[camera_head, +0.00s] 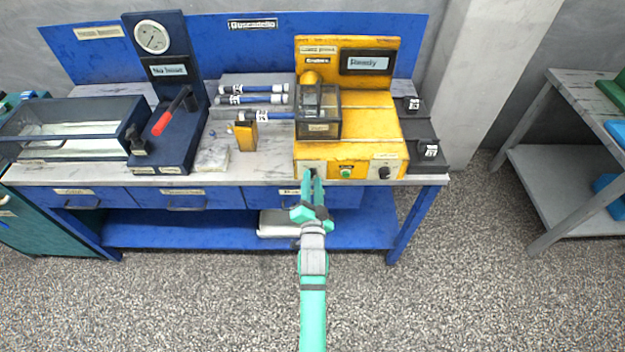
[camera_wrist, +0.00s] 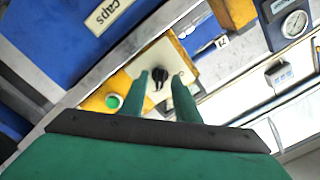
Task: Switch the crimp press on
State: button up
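The yellow crimp press (camera_head: 365,128) stands on the right part of the bench, with a small display (camera_head: 366,62) that seems to read "Standby". Its front panel has a green button (camera_head: 346,172) and a black knob (camera_head: 384,172) at the right. At the panel's left end a black rotary switch (camera_wrist: 159,76) sits on a pale plate. My gripper (camera_head: 311,178) is in front of that plate and partly hides it. In the wrist view my gripper's fingers are apart, one on each side of the switch, with gaps showing. I cannot tell whether the tips touch the panel.
A clear guard box (camera_head: 319,110) is on the press. Hoses (camera_head: 252,100) and a small yellow block (camera_head: 245,135) lie to its left. A blue stand with a gauge (camera_head: 152,37) and red-handled lever (camera_head: 170,115) is farther left. Blue drawers (camera_head: 160,198) run below the bench top.

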jog(key=s, duration=0.9)
jog(key=shift+s, duration=0.3)
jog(key=s+f+n+g, duration=0.1)
jog(key=s+f+n, duration=0.1)
jog(key=s, duration=0.8)
jog(key=s+f+n, duration=0.2)
jog(key=s, duration=0.9)
jog(key=s+r+n, duration=0.2)
jog(key=s, duration=0.6)
jog(key=s+r+n+g, duration=0.1)
jog(key=s+r+n, duration=0.2)
jog(key=s, duration=0.5)
jog(key=shift+s+a+r+g, duration=0.15)
jog(key=shift+r+g, duration=0.15)
jog(key=shift+r, duration=0.05)
jog(key=shift+c, duration=0.2)
